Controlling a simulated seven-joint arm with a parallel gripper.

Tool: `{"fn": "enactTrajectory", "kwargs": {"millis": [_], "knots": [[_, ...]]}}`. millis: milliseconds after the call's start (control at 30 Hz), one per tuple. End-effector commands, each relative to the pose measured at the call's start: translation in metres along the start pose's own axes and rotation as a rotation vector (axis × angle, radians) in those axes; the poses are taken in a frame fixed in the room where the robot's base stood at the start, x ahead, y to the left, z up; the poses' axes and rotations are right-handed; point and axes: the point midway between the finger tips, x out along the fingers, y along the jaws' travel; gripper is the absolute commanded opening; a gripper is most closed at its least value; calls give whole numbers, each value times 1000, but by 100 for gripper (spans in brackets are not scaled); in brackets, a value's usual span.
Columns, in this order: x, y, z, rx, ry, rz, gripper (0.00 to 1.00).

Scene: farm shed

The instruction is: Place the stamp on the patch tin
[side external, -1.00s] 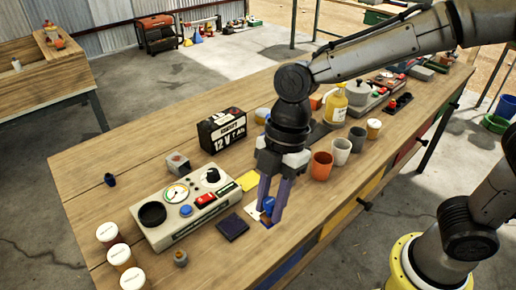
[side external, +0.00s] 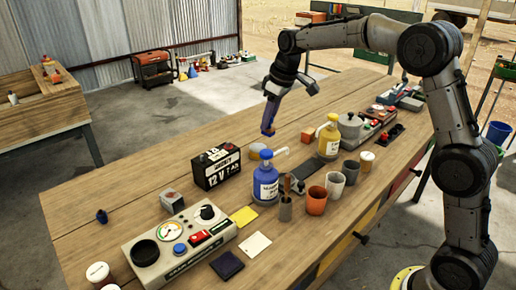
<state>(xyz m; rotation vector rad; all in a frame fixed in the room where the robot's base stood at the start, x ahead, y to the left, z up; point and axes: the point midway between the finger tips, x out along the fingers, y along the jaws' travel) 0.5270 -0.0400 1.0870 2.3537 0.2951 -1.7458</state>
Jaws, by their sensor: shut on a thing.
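My gripper (side external: 269,128) hangs in the air over the far long edge of the workbench, behind the battery and the blue pump bottle. Its bluish fingers are shut on a small brownish thing, the stamp, which is mostly hidden between them. A small orange block (side external: 308,137) sits on the bench to the right of the gripper and apart from it. It may be the patch tin, but its markings are too small to tell. A dark ink pad (side external: 227,265) and a white card (side external: 256,245) lie near the front edge.
A battery (side external: 217,166), blue pump bottle (side external: 266,184), yellow pump bottle (side external: 328,139) and several cups, including an orange one (side external: 316,201), crowd the middle. A control box (side external: 180,243) stands at left. Bare wood (side external: 130,175) lies left of the battery.

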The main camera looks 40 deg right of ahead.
Motion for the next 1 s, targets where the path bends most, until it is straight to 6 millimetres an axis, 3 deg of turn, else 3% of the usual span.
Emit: {"fn": "enactTrajectory", "kwargs": {"millis": [33,100,367,867,1000], "knots": [[3,19,3,31,-3,10,0],[7,37,9,63,-10,18,0],[18,64,16,112,-26,25,0],[76,99,-43,110,-25,25,0],[104,107,-53,110,-29,23,0]]}}
